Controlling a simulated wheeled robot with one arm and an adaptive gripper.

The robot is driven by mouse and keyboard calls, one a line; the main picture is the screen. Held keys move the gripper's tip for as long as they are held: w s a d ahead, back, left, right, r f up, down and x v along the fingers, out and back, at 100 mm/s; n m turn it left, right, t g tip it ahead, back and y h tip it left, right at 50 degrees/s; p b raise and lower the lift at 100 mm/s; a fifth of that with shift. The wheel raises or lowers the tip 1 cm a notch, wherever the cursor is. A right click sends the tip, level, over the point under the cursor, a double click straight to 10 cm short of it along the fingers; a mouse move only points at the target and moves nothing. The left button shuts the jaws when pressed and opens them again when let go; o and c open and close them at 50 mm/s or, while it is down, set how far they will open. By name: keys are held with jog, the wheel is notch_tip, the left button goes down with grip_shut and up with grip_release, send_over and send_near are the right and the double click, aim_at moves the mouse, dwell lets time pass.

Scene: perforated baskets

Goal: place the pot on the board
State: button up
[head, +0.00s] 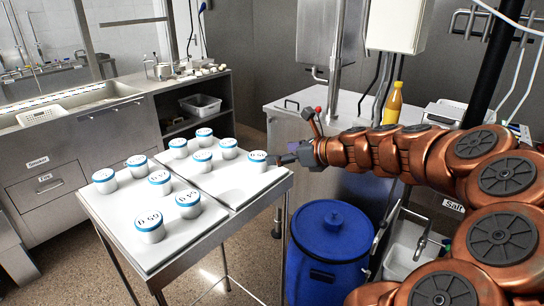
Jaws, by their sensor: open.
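Several white pots with blue rims and dark labels stand on two pale boards on a metal table. One pot (258,165) stands at the right edge of the right board (228,186). My gripper (282,159) is open, right beside this pot on its right side. Whether its fingers touch the pot cannot be told. Pots on the right board include one at the back (204,137) and one in the middle (202,163). The left board (182,240) holds several more, including a front pot (149,231) labelled roughly "D 50".
A blue lidded bin (328,245) stands right of the table, below my arm. A steel counter with a yellow bottle (393,103) is behind. Steel cabinets (50,180) and a sink counter are at left. A perforated grey basket (201,104) sits on a shelf.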

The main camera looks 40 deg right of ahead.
jog(key=shift+v, duration=1.2)
jog(key=s+a+f+n+g+y, duration=0.1)
jog(key=s+a+f+n+g, duration=0.1)
jog(key=a+n, duration=0.3)
jog(key=s+a+f+n+g+y, duration=0.1)
jog(key=s+a+f+n+g, duration=0.1)
jog(key=a+n, duration=0.4)
jog(key=s+a+f+n+g+y, duration=0.1)
jog(key=s+a+f+n+g, duration=0.1)
jog(key=a, duration=1.2)
jog(key=shift+a+f+n+g, duration=0.1)
jog(key=shift+f+n+g, duration=0.2)
jog(key=shift+n+g, duration=0.45)
jog(key=shift+f+n+g, duration=0.3)
jog(key=shift+n+g, duration=0.05)
jog(key=shift+n, duration=0.7)
jog(key=s+a+f+n+g+h, duration=0.2)
jog(key=s+a+f+n+g, duration=0.25)
jog(key=s+n, duration=0.4)
jog(key=s+d+f+n+g+h, duration=0.1)
jog(key=s+n+h, duration=0.1)
jog(key=s+n, duration=0.2)
jog(key=s+d+f+n+g+h, duration=0.1)
jog(key=s+n, duration=0.3)
jog(key=s, duration=0.4)
jog(key=shift+s+d+f+h, duration=0.3)
jog(key=shift+d+f+h, duration=0.1)
jog(key=shift+d+h, duration=0.1)
